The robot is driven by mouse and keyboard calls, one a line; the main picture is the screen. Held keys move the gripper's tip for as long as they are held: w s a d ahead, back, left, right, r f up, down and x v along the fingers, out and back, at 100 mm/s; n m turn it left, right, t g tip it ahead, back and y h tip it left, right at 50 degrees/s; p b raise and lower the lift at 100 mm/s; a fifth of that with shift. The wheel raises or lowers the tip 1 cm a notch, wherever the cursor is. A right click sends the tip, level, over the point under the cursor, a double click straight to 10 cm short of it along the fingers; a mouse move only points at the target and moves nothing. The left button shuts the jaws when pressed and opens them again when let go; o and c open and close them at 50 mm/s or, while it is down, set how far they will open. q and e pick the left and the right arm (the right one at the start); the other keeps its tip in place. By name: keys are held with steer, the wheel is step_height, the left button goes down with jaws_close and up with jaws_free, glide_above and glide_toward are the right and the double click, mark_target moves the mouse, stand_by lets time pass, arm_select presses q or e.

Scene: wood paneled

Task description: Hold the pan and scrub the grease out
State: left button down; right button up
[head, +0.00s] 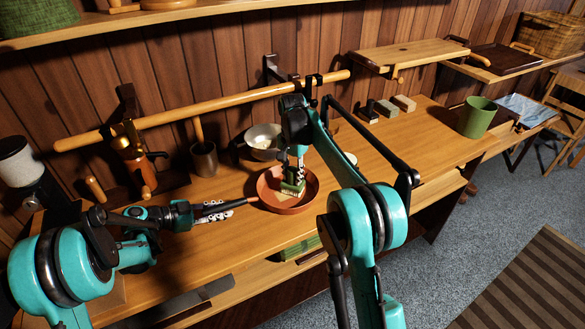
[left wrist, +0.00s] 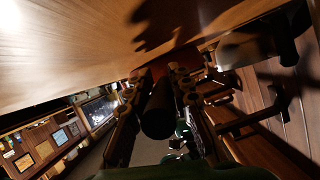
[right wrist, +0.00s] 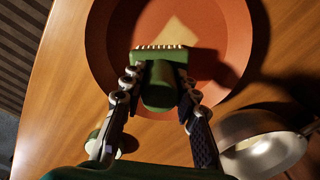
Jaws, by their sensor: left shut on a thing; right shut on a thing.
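The reddish-brown pan (head: 268,202) lies on the wooden bench in the head view, and its round inside fills the upper right wrist view (right wrist: 104,45). My left gripper (head: 228,208) is shut on the pan's handle at the pan's left; the dark handle (left wrist: 158,110) sits between its fingers in the left wrist view. My right gripper (head: 293,178) is shut on a green scrub brush (right wrist: 160,85) with pale bristles, held over the pan's inside. A paler patch (right wrist: 188,38) shows on the pan floor; whether it is grease or light is unclear. Bristle contact cannot be told.
Several small blocks (head: 386,108) and a green cup (head: 476,117) stand further right. The bench between pan and cup is mostly clear.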

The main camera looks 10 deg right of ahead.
steer(key=shift+s+a+f, duration=0.1)
steer(key=shift+s+a, duration=0.1)
steer(key=shift+a, duration=0.4)
steer(key=shift+s+a+f, duration=0.1)
steer(key=shift+s+a, duration=0.1)
steer(key=shift+a, duration=0.4)
steer(key=shift+s+a+f, duration=0.1)
steer(key=shift+s+a, duration=0.1)
steer(key=shift+a, duration=0.4)
jaws_close()
steer(key=shift+w+d+r, duration=0.1)
steer(key=shift+w+d, duration=0.2)
steer(key=shift+d, duration=0.65)
steer(key=shift+w+d, duration=0.3)
steer(key=shift+d, duration=0.6)
steer(key=shift+r, duration=4.05)
